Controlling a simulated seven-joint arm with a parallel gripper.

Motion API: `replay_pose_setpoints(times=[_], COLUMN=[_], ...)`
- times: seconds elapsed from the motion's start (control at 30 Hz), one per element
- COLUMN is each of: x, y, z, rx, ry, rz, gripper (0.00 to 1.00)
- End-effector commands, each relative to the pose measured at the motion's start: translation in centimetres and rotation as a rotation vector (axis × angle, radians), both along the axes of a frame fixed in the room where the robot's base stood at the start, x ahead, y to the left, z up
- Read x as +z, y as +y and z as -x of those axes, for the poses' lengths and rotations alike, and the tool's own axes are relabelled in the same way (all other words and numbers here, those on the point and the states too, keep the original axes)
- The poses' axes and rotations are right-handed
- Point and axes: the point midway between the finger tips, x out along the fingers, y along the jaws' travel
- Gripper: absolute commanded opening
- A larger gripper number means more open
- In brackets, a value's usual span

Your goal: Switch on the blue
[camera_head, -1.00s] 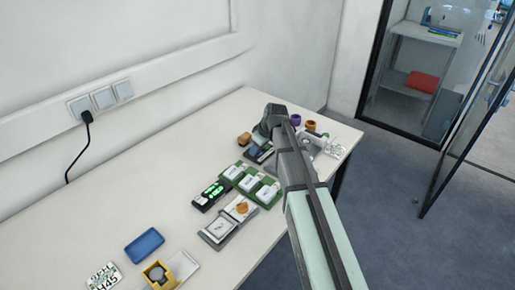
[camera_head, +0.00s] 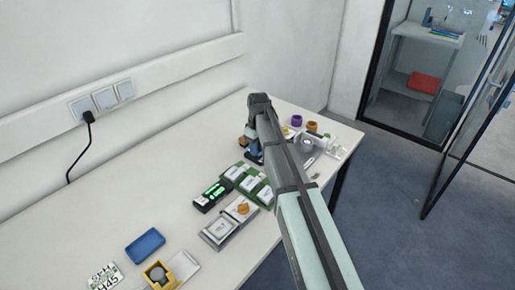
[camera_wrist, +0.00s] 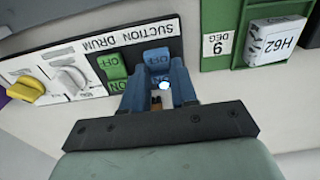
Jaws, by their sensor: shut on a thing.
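The blue rocker switch (camera_wrist: 157,58) is on a black and white panel (camera_wrist: 60,60), beside a green rocker switch (camera_wrist: 111,68). Upside-down text reading SUCTION and DRUM runs along the panel. OFF shows on the blue switch's far half. Its near half is hidden by my gripper. My gripper (camera_wrist: 160,78) has its blue fingers close together at the blue switch, one on each side. A small bright spot shows between them. In the head view my gripper (camera_head: 252,148) is low over the panel, which it mostly hides.
Beside the panel stand green trays (camera_head: 246,184) with white labelled boxes; one label in the wrist view reads H62 (camera_wrist: 275,42). A yellow knob (camera_wrist: 25,90) and a grey knob (camera_wrist: 69,80) sit on the panel. The table's left part (camera_head: 150,200) is mostly clear.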

Motion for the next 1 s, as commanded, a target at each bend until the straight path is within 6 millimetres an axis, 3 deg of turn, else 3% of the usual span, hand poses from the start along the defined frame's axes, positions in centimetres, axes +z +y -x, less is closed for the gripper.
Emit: replay_pose_setpoints(times=[0.33,0.37,0.6,1.0], x=[-0.05,-0.05,-0.02,0.69], y=[0.0,0.0,0.01,0.02], z=[0.01,0.01,0.0,-0.03], rx=[-0.001,-0.001,-0.001,-0.001], ry=[0.013,0.013,0.012,0.011], rz=[0.013,0.013,0.013,0.012], gripper=[0.0,0.29,0.52,0.53])
